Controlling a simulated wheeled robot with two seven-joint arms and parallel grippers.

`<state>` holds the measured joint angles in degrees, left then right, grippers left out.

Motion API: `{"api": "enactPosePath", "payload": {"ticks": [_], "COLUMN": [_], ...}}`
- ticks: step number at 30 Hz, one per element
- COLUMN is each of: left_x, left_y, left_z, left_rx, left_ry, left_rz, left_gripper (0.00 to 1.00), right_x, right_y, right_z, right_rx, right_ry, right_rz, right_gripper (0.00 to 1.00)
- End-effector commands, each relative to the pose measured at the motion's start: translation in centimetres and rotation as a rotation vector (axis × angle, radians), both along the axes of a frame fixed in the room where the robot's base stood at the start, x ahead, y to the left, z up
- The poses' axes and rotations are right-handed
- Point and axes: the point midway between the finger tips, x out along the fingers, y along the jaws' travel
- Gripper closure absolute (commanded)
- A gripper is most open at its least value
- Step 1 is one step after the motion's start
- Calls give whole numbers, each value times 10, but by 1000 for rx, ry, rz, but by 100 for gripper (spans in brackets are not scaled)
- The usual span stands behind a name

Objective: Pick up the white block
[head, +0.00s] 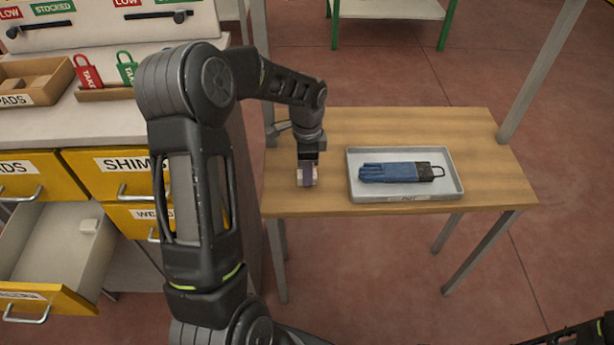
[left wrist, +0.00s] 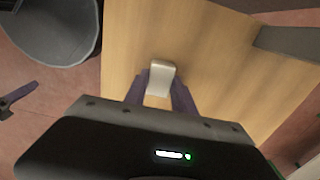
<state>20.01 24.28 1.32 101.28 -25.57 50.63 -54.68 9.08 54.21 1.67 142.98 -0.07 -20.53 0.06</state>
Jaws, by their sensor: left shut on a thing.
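A small white block (left wrist: 161,76) is between the two purple fingers of my left gripper (left wrist: 157,92) in the left wrist view. The gripper is shut on it, and the block's far end sticks out past the fingers. In the head view my left gripper (head: 307,176) points down over the left part of the wooden table (head: 400,124), with pale sides of the block showing around the finger. I cannot tell whether the block touches the tabletop. My right gripper is not visible.
A grey tray (head: 357,190) holding a blue and black item (head: 395,172) is just right of the left gripper. A drawer cabinet (head: 118,182) with yellow fronts stands left, its open drawer (head: 45,265) sticking out. Metal posts (head: 538,72) rise at the table's back corners.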

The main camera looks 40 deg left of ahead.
Motion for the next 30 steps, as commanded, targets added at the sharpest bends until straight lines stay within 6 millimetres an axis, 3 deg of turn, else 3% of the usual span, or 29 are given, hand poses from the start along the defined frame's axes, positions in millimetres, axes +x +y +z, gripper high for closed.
{"api": "enactPosePath", "payload": {"ticks": [14,30], "left_x": [0,0], "left_y": [0,0], "left_z": [6,94], "left_rx": [1,0], "left_ry": [-1,-1], "left_rz": [0,0], "left_gripper": [100,100], "right_x": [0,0], "right_y": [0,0], "right_z": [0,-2], "right_rx": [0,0], "right_ry": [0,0], "right_rz": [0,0], "right_gripper": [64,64]}}
